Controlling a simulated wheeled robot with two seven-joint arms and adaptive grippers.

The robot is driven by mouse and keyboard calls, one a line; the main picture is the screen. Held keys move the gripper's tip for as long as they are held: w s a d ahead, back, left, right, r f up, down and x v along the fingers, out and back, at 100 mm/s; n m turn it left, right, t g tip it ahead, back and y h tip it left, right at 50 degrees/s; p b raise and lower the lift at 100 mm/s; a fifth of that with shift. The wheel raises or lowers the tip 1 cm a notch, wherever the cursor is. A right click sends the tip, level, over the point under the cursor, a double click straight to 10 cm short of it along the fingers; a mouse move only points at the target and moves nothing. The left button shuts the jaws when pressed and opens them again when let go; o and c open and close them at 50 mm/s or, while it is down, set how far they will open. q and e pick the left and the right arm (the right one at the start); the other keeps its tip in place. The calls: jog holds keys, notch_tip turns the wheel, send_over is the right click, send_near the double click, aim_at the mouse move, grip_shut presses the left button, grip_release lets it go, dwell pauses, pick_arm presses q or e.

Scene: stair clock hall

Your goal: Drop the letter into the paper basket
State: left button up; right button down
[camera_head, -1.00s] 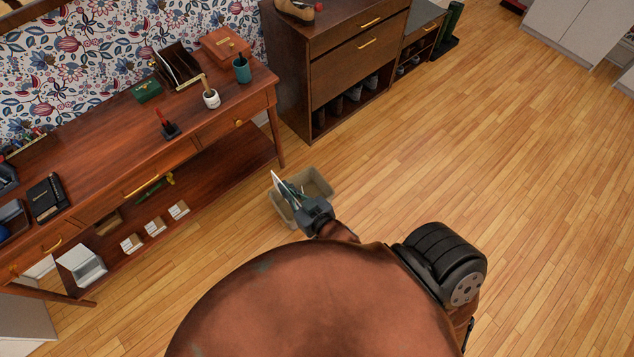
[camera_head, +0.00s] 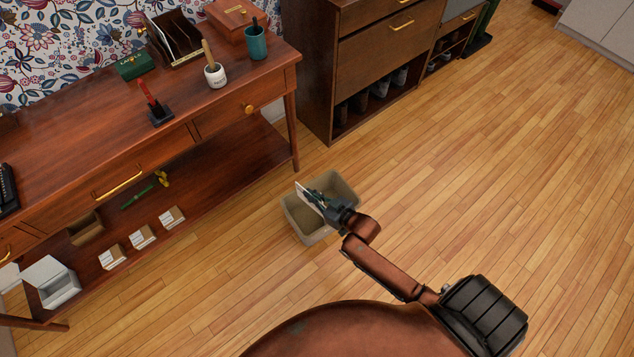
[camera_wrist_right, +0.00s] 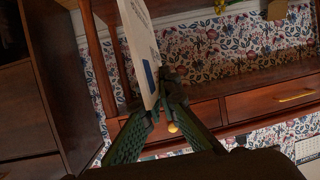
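The paper basket (camera_head: 298,222) is a beige, open-topped bin on the wooden floor, to the right of the console table's front leg. My right gripper (camera_head: 318,198) is over the basket in the head view. It is shut on the letter (camera_head: 308,196), a thin white envelope held on edge. In the right wrist view the letter (camera_wrist_right: 138,45) stands up between the green fingers (camera_wrist_right: 158,95), with print and a blue mark on its face. How far the letter is above the basket floor is hard to tell. My left gripper is not in view.
The console table (camera_head: 150,135) holds a letter rack (camera_head: 176,38), a teal cup (camera_head: 256,42) and a white pot (camera_head: 215,75). Small boxes (camera_head: 142,236) sit on its lower shelf. A dark cabinet (camera_head: 375,60) stands behind. Floor to the right is clear.

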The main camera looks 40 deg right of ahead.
pick_arm(q)
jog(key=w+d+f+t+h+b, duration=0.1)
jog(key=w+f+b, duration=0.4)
jog(key=b, duration=1)
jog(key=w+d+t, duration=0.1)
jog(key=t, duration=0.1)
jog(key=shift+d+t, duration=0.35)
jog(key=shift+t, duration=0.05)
pick_arm(e)
jog(key=w+d+f, duration=0.3)
jog(key=d+f, duration=0.1)
jog(key=f, duration=0.3)
jog(key=w+d+f+m+h, duration=0.1)
jog(key=w+d+f, duration=0.2)
jog(key=f, duration=0.4)
jog(key=w+d+f, duration=0.3)
jog(key=d+f, duration=0.3)
jog(key=f, duration=0.1)
jog(key=shift+f+m+h, duration=0.3)
jog(key=shift+f, duration=0.1)
jog(key=c, duration=2.1)
grip_release()
